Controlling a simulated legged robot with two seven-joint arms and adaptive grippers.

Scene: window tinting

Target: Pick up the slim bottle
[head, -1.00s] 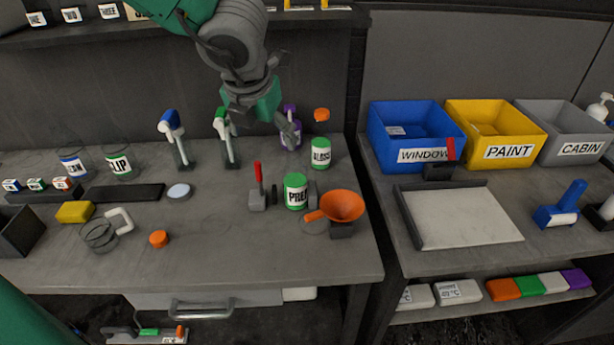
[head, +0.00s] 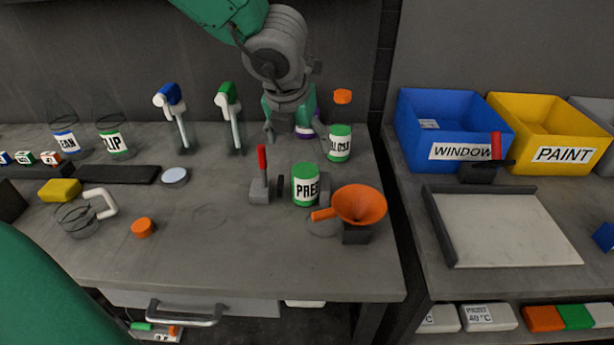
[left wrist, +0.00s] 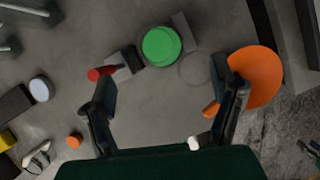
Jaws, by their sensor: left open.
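I cannot tell for sure which bottle is the slim one. A clear bottle with a green-white label and an orange cap (head: 343,96) stands at the back right of the bench; its label (head: 340,143) is partly readable. A purple-marked bottle (head: 306,128) stands behind my left gripper, which hides most of it. My left gripper (head: 286,132) is open and points down at the bench's back, left of the orange-capped bottle. In the left wrist view the open fingers (left wrist: 160,92) have bare bench between them, with a small white tip (left wrist: 193,143) near the palm. My right gripper is out of view.
Two spray bottles, blue-topped (head: 172,97) and green-topped (head: 229,97), stand left. The front middle of the bench is clear.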

